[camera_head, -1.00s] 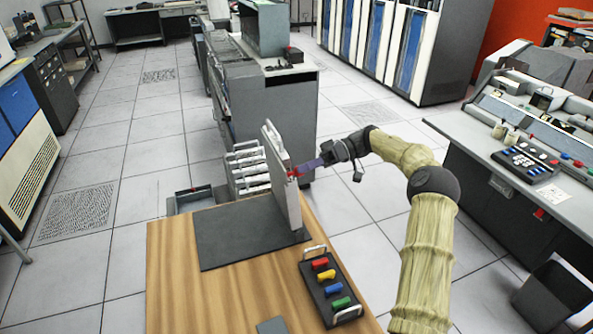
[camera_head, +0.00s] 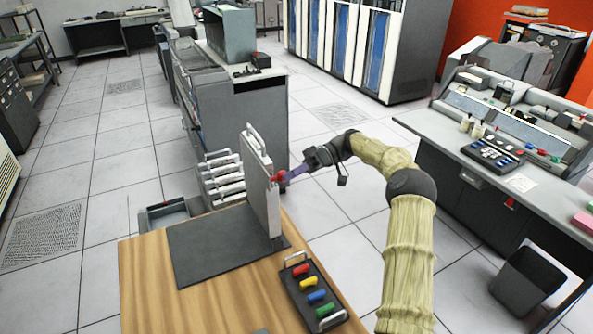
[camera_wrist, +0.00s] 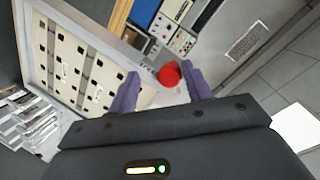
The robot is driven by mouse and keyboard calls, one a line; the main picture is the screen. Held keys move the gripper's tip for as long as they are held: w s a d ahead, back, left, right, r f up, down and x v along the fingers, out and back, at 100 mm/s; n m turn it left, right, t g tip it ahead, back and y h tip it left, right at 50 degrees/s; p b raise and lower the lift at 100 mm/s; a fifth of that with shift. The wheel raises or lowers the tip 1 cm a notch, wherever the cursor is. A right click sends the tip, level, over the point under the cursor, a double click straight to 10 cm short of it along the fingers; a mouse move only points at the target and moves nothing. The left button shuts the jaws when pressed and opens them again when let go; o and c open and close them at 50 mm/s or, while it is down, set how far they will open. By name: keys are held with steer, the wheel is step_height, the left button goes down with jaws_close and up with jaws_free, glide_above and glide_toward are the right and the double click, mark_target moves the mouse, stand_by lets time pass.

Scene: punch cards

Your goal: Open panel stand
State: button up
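The panel stand has a dark flat base (camera_head: 215,248) on a wooden table, with a pale panel (camera_head: 258,190) standing upright at its right end. A handle (camera_head: 256,138) is at the panel's top. A red knob (camera_head: 278,176) is on the panel's right side. My gripper (camera_head: 287,176) reaches it from the right, with purple fingers. In the wrist view, the fingers of my gripper (camera_wrist: 160,84) are apart, with the red knob (camera_wrist: 169,75) between their tips; contact cannot be told. The panel's face with black square holes (camera_wrist: 72,70) shows at left there.
A dark box with coloured switches and handles (camera_head: 316,292) lies on the wooden table (camera_head: 150,290) right of the base. Several white-handled items (camera_head: 222,180) stand behind the panel. A control desk (camera_head: 480,170) and a bin (camera_head: 528,282) are at right.

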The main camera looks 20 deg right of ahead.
steer(key=p+v, duration=0.2)
steer(key=v, duration=0.4)
steer(key=shift+w+r, duration=0.2)
steer(key=shift+r, duration=0.1)
stand_by(0.8)
steer(key=shift+d, duration=0.1)
stand_by(0.4)
